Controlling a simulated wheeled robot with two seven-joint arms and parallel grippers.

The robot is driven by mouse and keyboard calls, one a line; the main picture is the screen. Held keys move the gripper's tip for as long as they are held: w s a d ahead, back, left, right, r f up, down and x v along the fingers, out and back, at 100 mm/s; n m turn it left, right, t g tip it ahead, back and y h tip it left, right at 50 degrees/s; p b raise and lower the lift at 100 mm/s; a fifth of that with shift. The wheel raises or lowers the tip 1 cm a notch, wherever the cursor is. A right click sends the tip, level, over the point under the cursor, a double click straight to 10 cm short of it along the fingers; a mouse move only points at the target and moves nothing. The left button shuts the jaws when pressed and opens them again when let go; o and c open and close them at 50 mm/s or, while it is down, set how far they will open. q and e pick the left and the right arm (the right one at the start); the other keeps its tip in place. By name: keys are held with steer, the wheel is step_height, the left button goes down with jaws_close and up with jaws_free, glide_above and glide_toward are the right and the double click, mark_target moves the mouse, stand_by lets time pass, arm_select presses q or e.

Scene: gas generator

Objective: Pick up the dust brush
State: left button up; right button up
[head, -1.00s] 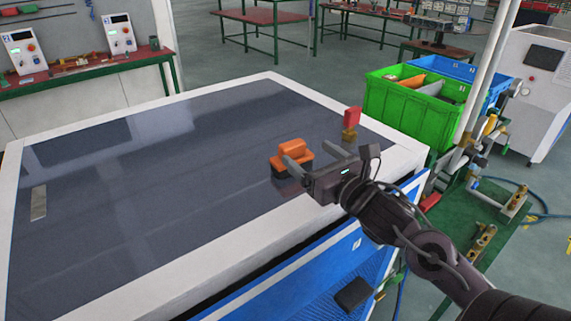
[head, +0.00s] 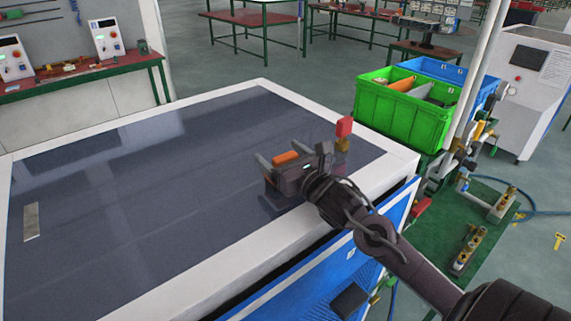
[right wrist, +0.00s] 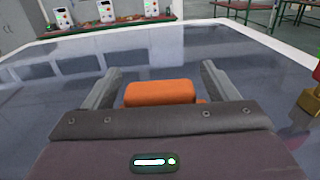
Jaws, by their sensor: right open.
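The dust brush appears as an orange block-like object (head: 286,157) on the dark tabletop near its right front edge. My right gripper (head: 286,156) is open, with its two fingers on either side of the orange object. In the right wrist view the orange object (right wrist: 160,93) sits between the two spread fingers, with a visible gap on each side. Its lower part is hidden behind my gripper's body. My left gripper is not in view.
A red-topped brass piece (head: 344,128) stands just right of my right gripper. A flat metal strip (head: 31,221) lies at the table's far left. A green crate (head: 402,110) is beyond the right edge. The table's middle (head: 150,190) is clear.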

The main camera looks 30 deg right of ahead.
steer(key=shift+w, duration=0.1)
steer(key=c, duration=1.1)
steer(key=shift+r, duration=0.65)
step_height(320, 180, up, 19)
steer(key=shift+f+p, duration=0.15)
steer(key=shift+p, duration=0.25)
steer(key=shift+f, duration=0.1)
